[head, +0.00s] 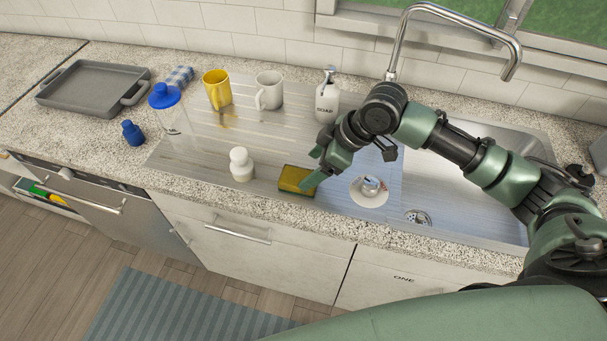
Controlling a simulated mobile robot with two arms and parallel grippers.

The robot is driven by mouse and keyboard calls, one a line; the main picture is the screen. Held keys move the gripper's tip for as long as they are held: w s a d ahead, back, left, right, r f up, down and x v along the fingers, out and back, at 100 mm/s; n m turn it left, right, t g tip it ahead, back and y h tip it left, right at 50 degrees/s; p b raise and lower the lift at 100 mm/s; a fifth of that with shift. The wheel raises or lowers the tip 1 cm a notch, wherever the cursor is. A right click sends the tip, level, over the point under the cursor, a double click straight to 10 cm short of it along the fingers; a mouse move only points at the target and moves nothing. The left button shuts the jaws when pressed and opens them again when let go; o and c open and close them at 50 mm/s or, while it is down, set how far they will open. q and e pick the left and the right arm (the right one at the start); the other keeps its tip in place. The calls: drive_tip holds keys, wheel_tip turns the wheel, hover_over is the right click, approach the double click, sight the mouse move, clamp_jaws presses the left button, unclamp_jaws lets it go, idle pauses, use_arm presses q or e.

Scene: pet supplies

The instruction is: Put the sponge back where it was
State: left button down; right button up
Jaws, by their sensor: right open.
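The yellow-brown sponge (294,181) lies on the steel drainboard near its front edge, left of the sink. My right gripper (309,170) is open at the sponge's right side. One finger reaches over the sponge's right end and hides part of it; I cannot tell whether it touches. Nothing shows held between the fingers. My left gripper is not in view.
A white bottle (241,165) stands left of the sponge. A small white dish (368,191) is to its right, before the sink (480,195). A soap dispenser (326,97), white mug (269,91) and yellow mug (217,90) stand behind. The central drainboard is clear.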

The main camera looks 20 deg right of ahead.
drive_tip(key=v, duration=0.6)
drive_tip(key=shift+f, duration=0.15)
